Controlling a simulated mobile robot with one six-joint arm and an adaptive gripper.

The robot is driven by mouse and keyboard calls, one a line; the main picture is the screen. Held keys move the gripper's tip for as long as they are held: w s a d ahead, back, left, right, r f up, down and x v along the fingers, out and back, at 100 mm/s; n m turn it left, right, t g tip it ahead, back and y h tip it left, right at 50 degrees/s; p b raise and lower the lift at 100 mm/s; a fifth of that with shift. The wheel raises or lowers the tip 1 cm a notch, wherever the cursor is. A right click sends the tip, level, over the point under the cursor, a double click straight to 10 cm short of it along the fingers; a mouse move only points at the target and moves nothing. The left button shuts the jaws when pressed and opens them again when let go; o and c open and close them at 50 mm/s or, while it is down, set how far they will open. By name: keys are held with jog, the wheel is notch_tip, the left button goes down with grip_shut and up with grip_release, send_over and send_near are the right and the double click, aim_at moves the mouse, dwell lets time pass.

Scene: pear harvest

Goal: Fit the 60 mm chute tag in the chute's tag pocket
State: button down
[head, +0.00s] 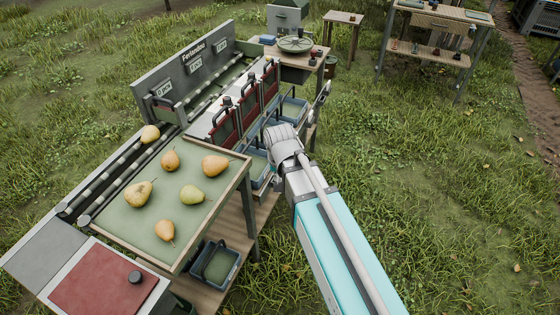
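My arm reaches in from the bottom right, and its grey wrist end (284,142) is beside the front of the sorting machine. Several dark red gate panels (249,106) with dark handles line the machine's front, above blue bins (293,110). I cannot make out the 60 mm chute tag or a tag pocket at this size; part of the machine's front is behind my wrist.
A green-topped tray table (177,228) with several pears (192,195) stands at the left. A grey board (180,68) with small white count plates is behind the lanes. A wooden workbench (433,50) stands farther back. Grass at right is clear.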

jog(key=shift+a, duration=0.1)
dwell(0.3)
jog(key=shift+w+f+b, duration=0.4)
jog(key=shift+w, duration=0.05)
jog(key=w+a+f+m+b, duration=0.1)
jog(key=w+f+m+b, duration=0.1)
jog(key=w+f+b, duration=0.4)
jog(key=w+a+f+m+b, duration=0.1)
jog(key=w+f+b, duration=0.5)
jog(key=w, duration=0.7)
jog(key=shift+w+m+h, duration=0.25)
jog(key=shift+m+h, duration=0.05)
jog(key=shift+m, duration=0.5)
jog(key=shift+a, duration=0.1)
jog(key=shift+f, duration=0.1)
jog(key=shift+f+b, duration=2.3)
jog(key=shift+b, duration=0.05)
jog(key=shift+f+b, duration=2.05)
jog(key=shift+b, duration=0.05)
